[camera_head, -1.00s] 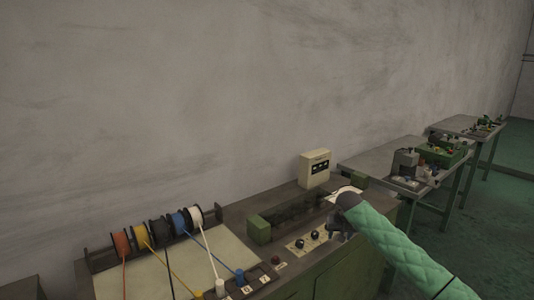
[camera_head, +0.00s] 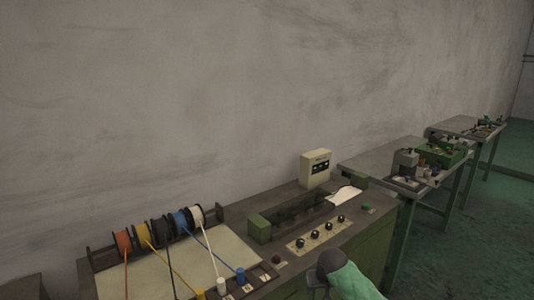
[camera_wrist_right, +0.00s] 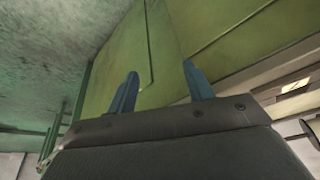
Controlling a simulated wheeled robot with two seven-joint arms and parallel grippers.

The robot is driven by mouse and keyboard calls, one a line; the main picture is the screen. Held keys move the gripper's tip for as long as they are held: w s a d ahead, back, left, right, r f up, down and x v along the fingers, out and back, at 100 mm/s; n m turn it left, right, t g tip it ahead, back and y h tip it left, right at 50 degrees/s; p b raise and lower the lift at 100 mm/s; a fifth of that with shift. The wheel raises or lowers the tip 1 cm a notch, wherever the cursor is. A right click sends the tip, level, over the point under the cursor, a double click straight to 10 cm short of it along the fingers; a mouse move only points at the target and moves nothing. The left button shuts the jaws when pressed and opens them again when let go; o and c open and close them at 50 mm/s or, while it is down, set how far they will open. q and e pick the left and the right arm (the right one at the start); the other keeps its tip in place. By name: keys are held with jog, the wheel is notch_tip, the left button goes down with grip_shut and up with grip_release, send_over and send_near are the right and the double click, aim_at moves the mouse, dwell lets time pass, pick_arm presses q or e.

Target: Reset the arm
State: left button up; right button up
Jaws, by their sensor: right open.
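My right arm (camera_head: 350,280), in a green quilted sleeve, comes in at the bottom of the head view. My right gripper (camera_head: 320,290) is at the bottom edge there, in front of the green machine bench (camera_head: 360,248) and partly cut off by the frame. In the right wrist view the two blue fingers of the right gripper (camera_wrist_right: 160,88) stand apart with nothing between them. The bench's green side (camera_wrist_right: 150,70) fills the space behind the fingers. My left gripper is not in view.
The bench carries a knob panel (camera_head: 322,233), a cream meter box (camera_head: 315,168), a white sheet (camera_head: 345,196) and a rack of coloured wire spools (camera_head: 160,231). More work tables (camera_head: 385,160) stand to the right. Green floor (camera_head: 430,240) is clear at right.

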jog(key=s+a+f+n+y, duration=0.1)
jog(key=s+a+f, duration=0.15)
jog(key=s, duration=0.85)
jog(key=s+a+f, duration=0.1)
jog(key=s+f, duration=0.3)
jog(key=s, duration=0.8)
jog(key=s+d+r+h, duration=0.1)
jog(key=s+d, duration=0.3)
jog(key=s, duration=0.7)
jog(key=s+d+r+h, duration=0.1)
jog(key=s+d, duration=0.2)
jog(key=s, duration=0.8)
notch_tip(320, 180, down, 21)
jog(key=w+a+g, duration=0.1)
jog(key=w+g, duration=0.1)
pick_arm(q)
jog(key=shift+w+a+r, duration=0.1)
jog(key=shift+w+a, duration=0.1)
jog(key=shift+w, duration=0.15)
pick_arm(e)
jog(key=s+f, duration=0.4)
jog(key=f, duration=0.7)
jog(key=s+a+f, duration=0.1)
jog(key=s+f, duration=0.2)
jog(key=f, duration=0.9)
jog(key=shift+s+a+y, duration=0.2)
jog(key=shift+s+y, duration=0.15)
jog(key=shift+y, duration=0.05)
jog(key=shift+f, duration=0.1)
